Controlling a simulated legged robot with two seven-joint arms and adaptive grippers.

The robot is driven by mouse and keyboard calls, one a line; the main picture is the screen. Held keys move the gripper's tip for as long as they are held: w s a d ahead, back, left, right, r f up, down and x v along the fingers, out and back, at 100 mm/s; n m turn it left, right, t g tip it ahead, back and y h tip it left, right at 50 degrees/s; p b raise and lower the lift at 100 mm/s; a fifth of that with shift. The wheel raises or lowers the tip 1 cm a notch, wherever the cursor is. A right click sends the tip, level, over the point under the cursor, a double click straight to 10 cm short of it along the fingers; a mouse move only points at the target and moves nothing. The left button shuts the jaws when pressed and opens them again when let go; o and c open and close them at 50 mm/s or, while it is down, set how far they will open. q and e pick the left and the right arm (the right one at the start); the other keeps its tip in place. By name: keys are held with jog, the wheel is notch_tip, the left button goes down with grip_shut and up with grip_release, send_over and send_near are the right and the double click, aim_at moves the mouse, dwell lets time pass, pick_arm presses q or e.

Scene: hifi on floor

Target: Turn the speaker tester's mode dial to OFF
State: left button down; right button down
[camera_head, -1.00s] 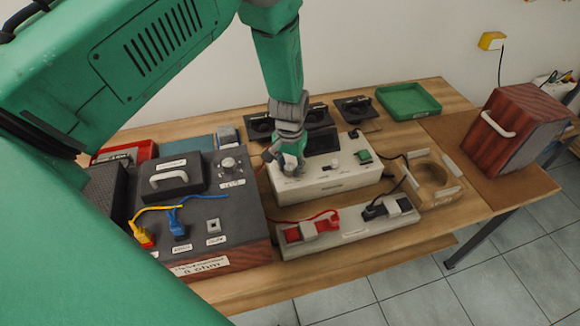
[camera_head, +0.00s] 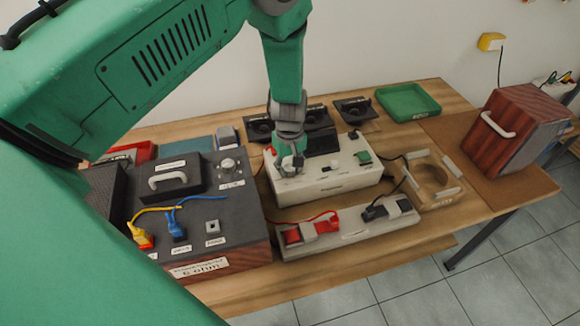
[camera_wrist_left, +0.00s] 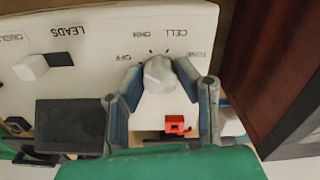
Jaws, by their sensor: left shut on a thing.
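The speaker tester (camera_head: 318,188) is a white box with a dark screen near the middle of the table. Its mode dial is a pale round knob, shown in the left wrist view (camera_wrist_left: 159,76), with OFF, OHM and CELL printed around it. The OFF mark lies at the dial's upper left there. I cannot tell which mark the dial points to. My left gripper (camera_head: 291,165) is lowered on the tester's left end. In the left wrist view its fingers (camera_wrist_left: 158,72) are on either side of the dial, shut on it. In the head view the gripper hides the dial.
A dark box (camera_head: 198,225) with yellow and blue plugs stands close at left. A pale strip (camera_head: 345,232) with red and black leads lies in front. A green tray (camera_head: 408,101) and a red wood-grained speaker cabinet (camera_head: 515,125) are at right.

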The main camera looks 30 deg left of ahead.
aim_at(290, 166)
pick_arm(q)
jog(key=shift+w+r+n, duration=0.2)
jog(key=shift+w+n, duration=0.1)
jog(key=shift+n, duration=0.8)
jog(key=shift+a, duration=0.1)
jog(key=c, duration=1.2)
grip_release()
jog(key=shift+s+f, duration=0.1)
jog(key=shift+f, duration=0.05)
notch_tip(290, 166, up, 12)
